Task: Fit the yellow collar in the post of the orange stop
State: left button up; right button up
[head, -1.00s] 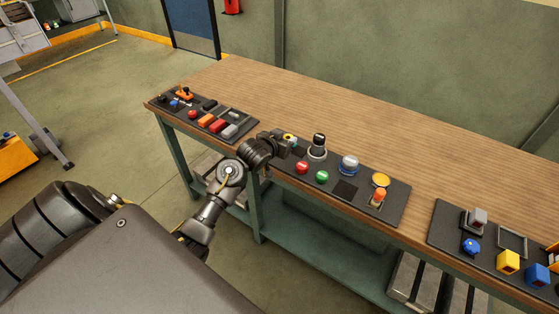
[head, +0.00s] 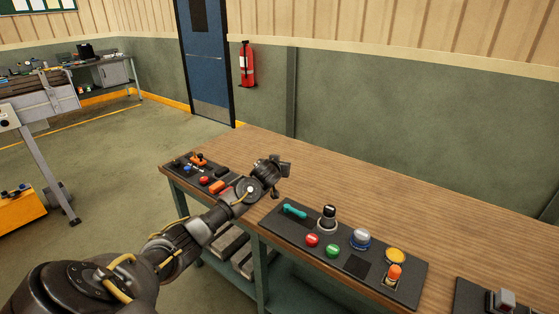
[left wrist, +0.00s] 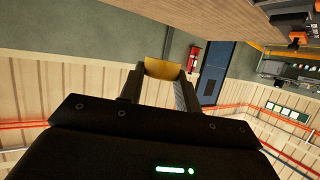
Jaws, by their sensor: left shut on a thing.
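My left gripper (head: 286,172) is raised above the bench, between the far-left panel and the middle panel. In the left wrist view its fingers (left wrist: 162,78) are shut on the yellow collar (left wrist: 163,69), which shows as a yellow-gold band between the fingertips. The collar is hidden in the head view. An orange piece (head: 198,159) stands on the far-left panel, and an orange knob (head: 394,272) stands on the middle panel. I cannot tell which one is the orange stop, and no open post is clear. My right gripper is not in view.
The middle panel (head: 346,284) carries a teal lever (head: 293,210), a black-topped knob (head: 329,216), red and green buttons, a blue-ringed button and a yellow disc (head: 396,256). Another panel (head: 475,296) is at the right. The wooden bench top (head: 350,185) behind is clear.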

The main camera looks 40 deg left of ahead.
pick_arm(q)
jog(key=s+d+r+m+h, duration=0.1)
jog(key=s+d+r+h, duration=0.15)
jog(key=d, duration=0.65)
jog(key=s+d+r+m+t+h, duration=0.15)
jog(key=s+d, duration=0.25)
jog(key=d, duration=0.5)
jog(key=s+d+r+m+h, duration=0.1)
jog(key=s+d+m+h, duration=0.15)
jog(key=d, duration=0.65)
jog(key=s+d+b, duration=0.4)
jog(key=s, duration=0.5)
jog(key=shift+f+b, duration=0.4)
